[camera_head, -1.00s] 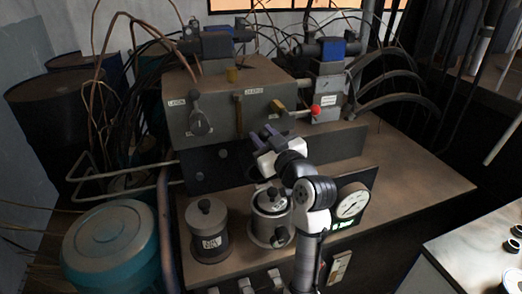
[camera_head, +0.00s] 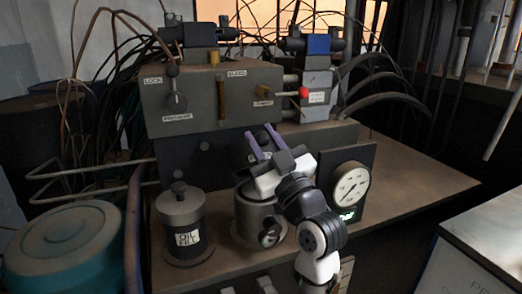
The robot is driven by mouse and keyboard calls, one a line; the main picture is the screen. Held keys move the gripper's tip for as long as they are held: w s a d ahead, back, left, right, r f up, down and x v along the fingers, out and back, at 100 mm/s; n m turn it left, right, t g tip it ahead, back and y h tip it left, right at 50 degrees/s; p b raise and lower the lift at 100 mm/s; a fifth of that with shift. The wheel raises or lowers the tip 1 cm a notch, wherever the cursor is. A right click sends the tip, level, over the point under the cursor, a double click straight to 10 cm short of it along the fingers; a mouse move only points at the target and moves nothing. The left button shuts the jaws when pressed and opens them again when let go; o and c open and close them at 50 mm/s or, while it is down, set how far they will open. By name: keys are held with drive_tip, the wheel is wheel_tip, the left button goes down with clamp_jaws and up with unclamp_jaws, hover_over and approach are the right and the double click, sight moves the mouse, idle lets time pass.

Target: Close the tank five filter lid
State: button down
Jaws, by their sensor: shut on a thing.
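My gripper (camera_head: 258,131) is in front of the machine, above and behind the grey metal canister (camera_head: 257,219), with its purple fingers pointing up and away. The fingers show apart, with a thing between them that I cannot make out. I cannot read a tank number on either one.
A grey control box (camera_head: 222,101) with levers and a red knob (camera_head: 304,92) stands behind. A round gauge (camera_head: 350,186) is close to the right of my gripper. A teal drum (camera_head: 62,245) is at the lower left. The bench top (camera_head: 415,180) is clear at right.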

drive_tip(key=shift+s+d+f+b, duration=0.1)
drive_tip(key=shift+s+f+b, duration=0.15)
drive_tip(key=shift+b, duration=0.15)
drive_tip(key=c, duration=1.1)
unclamp_jaws()
drive_tip(key=b+v, duration=0.8)
drive_tip(key=v, duration=0.5)
drive_tip(key=shift+s+f+b, duration=0.2)
drive_tip(key=shift+f+b, duration=0.15)
drive_tip(key=shift+f, duration=0.05)
